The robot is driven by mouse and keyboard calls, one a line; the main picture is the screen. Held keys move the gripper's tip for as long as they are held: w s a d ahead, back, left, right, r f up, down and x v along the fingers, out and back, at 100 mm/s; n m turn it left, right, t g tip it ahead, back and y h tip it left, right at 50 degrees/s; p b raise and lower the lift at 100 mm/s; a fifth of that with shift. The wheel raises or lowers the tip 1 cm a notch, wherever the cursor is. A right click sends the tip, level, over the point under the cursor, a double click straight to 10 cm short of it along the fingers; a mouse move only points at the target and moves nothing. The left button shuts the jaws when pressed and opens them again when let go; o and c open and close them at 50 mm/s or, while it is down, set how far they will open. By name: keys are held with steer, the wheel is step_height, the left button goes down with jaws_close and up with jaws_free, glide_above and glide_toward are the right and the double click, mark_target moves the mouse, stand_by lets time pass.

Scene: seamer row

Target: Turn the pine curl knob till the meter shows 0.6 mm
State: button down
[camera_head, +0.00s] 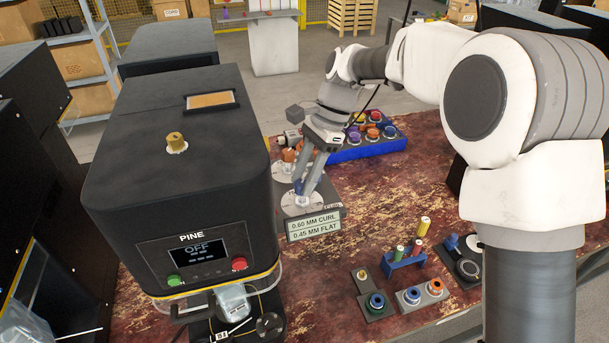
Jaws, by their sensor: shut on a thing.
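The black machine marked PINE (180,150) stands at the left. Its meter (195,252) reads OFF with dashes below. My gripper (301,190) points down over a round white dial (302,206) beside the machine's right side. It is shut on a small knob at the dial's centre, mostly hidden by the fingers. A small label by the dial is too small to read surely, so I cannot confirm from it that this is the curl knob. A sign (314,224) reads 0.60 MM CURL, 0.45 MM FLAT.
A green button (174,281) and a red button (239,264) flank the meter. A blue tray (366,150) of coloured parts lies behind my gripper. Small holders with coloured rings (410,296) stand at the table's front. The worn red table (385,207) is clear between them.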

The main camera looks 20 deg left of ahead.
steer(key=c, duration=0.5)
jaws_free()
steer(key=shift+r, duration=0.1)
steer(key=v, duration=1.7)
steer(key=shift+r+p, duration=0.15)
steer(key=shift+p, duration=0.25)
steer(key=shift+w, duration=0.1)
